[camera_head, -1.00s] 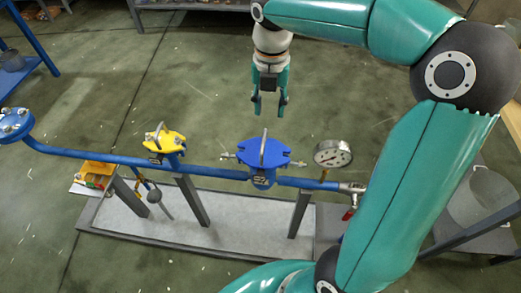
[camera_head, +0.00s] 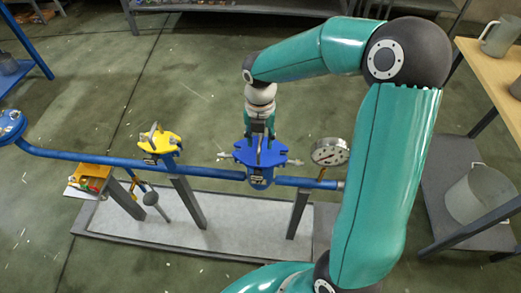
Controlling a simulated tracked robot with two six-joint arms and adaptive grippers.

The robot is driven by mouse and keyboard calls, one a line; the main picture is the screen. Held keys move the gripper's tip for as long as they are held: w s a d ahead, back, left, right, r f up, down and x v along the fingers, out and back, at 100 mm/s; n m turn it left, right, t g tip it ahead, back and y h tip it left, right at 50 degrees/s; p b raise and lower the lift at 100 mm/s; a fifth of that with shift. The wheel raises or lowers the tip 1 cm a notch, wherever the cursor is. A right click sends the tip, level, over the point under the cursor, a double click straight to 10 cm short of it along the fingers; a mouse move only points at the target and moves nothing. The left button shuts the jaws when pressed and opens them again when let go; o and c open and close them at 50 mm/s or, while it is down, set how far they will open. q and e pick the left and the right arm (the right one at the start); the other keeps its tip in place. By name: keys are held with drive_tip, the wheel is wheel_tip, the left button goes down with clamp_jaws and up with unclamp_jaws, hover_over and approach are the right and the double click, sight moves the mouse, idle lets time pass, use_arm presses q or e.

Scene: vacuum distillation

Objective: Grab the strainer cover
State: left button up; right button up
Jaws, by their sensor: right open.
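The strainer cover is a blue lobed plate (camera_head: 241,154) with an upright metal handle, on a strainer in the blue pipe at the middle of the view. My right gripper (camera_head: 260,134) points down directly over it, with its fingers spread and the tips at the top of the handle. I cannot tell whether the fingers touch the handle, since gripper and handle overlap. The cover sits level on the strainer, with bolts sticking out on both sides. My left gripper is not in view.
A yellow cover (camera_head: 159,144) sits on the pipe to the left, and a round gauge (camera_head: 329,152) stands close on the right. An orange tray (camera_head: 88,178) is at the left. A grey bucket (camera_head: 478,195) is on a shelf at the right.

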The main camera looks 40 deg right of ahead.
drive_tip(key=shift+f, duration=0.3)
clamp_jaws()
drive_tip(key=shift+r, duration=0.2)
idle(0.4)
